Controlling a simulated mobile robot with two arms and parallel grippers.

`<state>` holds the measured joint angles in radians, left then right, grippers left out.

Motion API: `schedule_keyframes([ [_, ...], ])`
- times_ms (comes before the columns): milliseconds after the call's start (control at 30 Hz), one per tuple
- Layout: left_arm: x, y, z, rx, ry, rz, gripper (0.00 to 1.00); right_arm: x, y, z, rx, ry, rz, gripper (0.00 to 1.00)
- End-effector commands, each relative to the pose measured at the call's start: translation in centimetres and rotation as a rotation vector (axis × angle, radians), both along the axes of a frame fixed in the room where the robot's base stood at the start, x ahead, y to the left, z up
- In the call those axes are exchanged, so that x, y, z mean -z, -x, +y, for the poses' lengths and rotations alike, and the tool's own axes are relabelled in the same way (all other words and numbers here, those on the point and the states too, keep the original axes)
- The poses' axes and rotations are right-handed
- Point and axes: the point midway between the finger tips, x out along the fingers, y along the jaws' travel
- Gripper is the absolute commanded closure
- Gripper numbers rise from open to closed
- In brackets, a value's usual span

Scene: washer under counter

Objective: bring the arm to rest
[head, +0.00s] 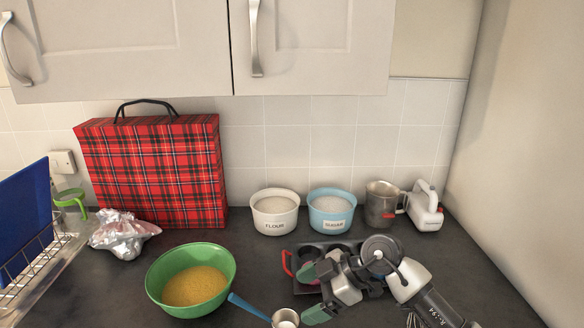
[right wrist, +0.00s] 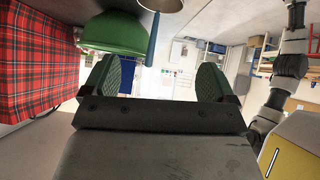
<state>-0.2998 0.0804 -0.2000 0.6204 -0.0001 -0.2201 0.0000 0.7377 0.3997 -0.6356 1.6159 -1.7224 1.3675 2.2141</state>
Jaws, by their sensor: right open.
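My right arm comes in from the lower right of the head view. Its gripper (head: 312,294) is open, with green-padded fingers apart above the dark counter, in front of a muffin tin with red handles (head: 287,262). In the right wrist view both fingers of the right gripper (right wrist: 157,82) stand wide apart with nothing between them. A measuring cup with a blue handle (head: 250,307) lies just left of the fingers in the head view; I cannot tell whether they touch it. My left gripper is not in view.
A green bowl (head: 160,270) of yellow contents stands left. Behind are a flour bowl (head: 275,219), a blue sugar bowl (head: 332,217), a metal jug (head: 381,212), a white mixer (head: 425,212) and a tartan bag (head: 150,170). A wall bounds the right. Cupboards (head: 310,45) hang above.

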Motion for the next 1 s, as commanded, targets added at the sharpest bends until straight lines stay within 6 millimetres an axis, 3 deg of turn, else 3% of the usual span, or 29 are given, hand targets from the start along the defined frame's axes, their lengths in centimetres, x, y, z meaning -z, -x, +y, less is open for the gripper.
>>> schedule_keyframes([
  [100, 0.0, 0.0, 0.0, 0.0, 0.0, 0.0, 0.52, -2.1, 2.0, 3.5, -0.018, -0.343, -0.135, 0.13],
  [200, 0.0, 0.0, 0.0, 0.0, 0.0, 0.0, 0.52, -5.1, 3.0, 4.5, 0.075, -0.648, -0.274, 0.13],
  [333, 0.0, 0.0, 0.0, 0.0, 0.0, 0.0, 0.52, -8.1, 3.0, 2.5, 0.348, -0.935, -0.43, 0.13],
  [467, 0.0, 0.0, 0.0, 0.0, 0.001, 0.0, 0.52, -8.4, 2.5, -2.2, 0.738, -1.048, -0.521, 0.13],
  [567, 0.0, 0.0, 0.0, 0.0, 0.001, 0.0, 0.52, -6.2, 2.5, -6.5, 1.067, -1.0, -0.524, 0.13],
  [733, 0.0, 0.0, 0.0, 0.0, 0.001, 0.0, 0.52, 1.1, 5.5, -12.8, 1.532, -0.667, -0.373, 0.13],
  [900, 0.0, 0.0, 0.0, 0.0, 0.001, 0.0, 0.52, 8.4, 11.7, -15.9, 1.711, -0.225, -0.106, 0.13],
  [1000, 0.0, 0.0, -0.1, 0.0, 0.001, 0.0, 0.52, 11.0, 15.3, -16.3, 1.706, -0.032, 0.031, 0.13],
])
